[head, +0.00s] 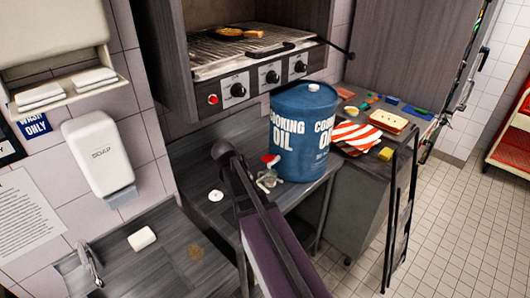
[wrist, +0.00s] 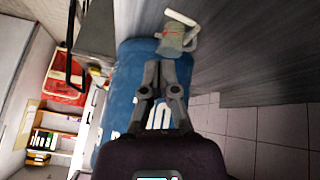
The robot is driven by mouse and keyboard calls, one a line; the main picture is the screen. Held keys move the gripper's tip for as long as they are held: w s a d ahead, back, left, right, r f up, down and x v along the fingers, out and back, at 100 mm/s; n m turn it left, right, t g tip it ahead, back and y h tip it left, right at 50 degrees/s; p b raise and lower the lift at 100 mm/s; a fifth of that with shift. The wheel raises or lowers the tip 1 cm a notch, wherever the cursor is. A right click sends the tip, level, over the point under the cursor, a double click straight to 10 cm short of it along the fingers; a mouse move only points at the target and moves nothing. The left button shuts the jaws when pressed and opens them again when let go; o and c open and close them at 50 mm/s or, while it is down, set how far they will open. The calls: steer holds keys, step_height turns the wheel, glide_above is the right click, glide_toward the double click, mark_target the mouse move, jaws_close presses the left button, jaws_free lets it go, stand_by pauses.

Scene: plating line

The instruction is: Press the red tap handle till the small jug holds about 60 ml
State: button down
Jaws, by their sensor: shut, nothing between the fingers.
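The blue cooking oil drum (head: 305,135) stands on the dark counter, with its tap low on the left side. The red tap handle (head: 269,158) shows at the drum's near side. A small greyish jug (head: 268,180) appears just below it, partly behind my arm; its liquid level is too small to read. In the wrist view, my gripper (wrist: 166,64) is shut and empty in front of the blue drum (wrist: 128,75). A greyish, jug-like shape (wrist: 176,40) with a pale bar lies beyond the fingertips. I cannot tell whether the fingers touch anything.
A grill (head: 245,50) with a control panel is above the counter, behind the drum. A striped cloth (head: 355,137) and small coloured items lie on the right-hand counter. A sink tap (head: 90,262) is at lower left.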

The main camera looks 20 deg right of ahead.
mark_target(269, 157)
steer(key=w+d+r+m+t+h+p, duration=0.1)
steer(key=w+d+r+m+h+p, duration=0.1)
steer(key=w+d+r+m, duration=0.2)
steer(key=w+d+r, duration=0.1)
steer(key=w, duration=0.2)
steer(key=shift+w+r+h, duration=0.35)
steer(key=shift+w+h, duration=0.05)
steer(key=shift+f, duration=0.1)
steer(key=shift+b+x, duration=3.45)
steer(key=shift+x, duration=1.5)
